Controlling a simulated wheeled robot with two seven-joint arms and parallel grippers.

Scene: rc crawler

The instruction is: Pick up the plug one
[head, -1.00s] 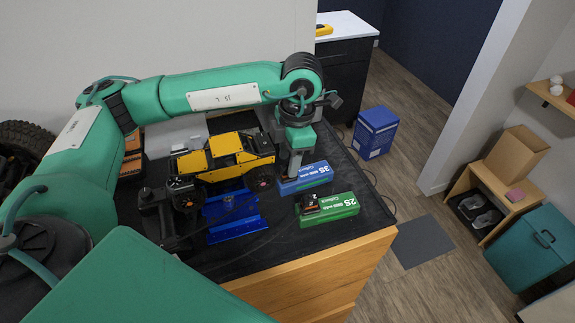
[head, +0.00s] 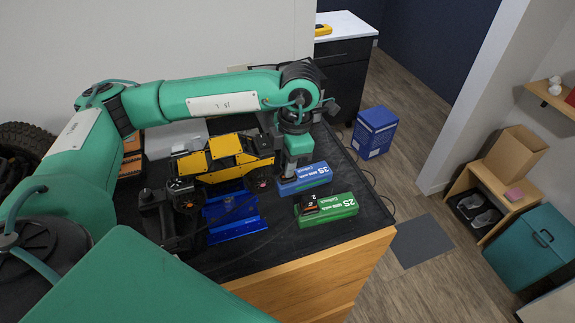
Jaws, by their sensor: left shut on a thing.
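My left gripper (head: 290,172) points down at the left end of the blue 3S battery (head: 308,178). It is shut on a small dark thing, apparently plug one, which the fingers mostly hide; I cannot read its label. The green 2S battery (head: 335,211) lies nearer the table's front edge. A black plug marked 2 (head: 308,203) sits on its left end. My right gripper is not in view.
A yellow and black crawler (head: 225,155) stands just left of my left gripper. A blue stand (head: 232,217) is in front of it. The dark mat (head: 275,250) has bare room near the table's front edge.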

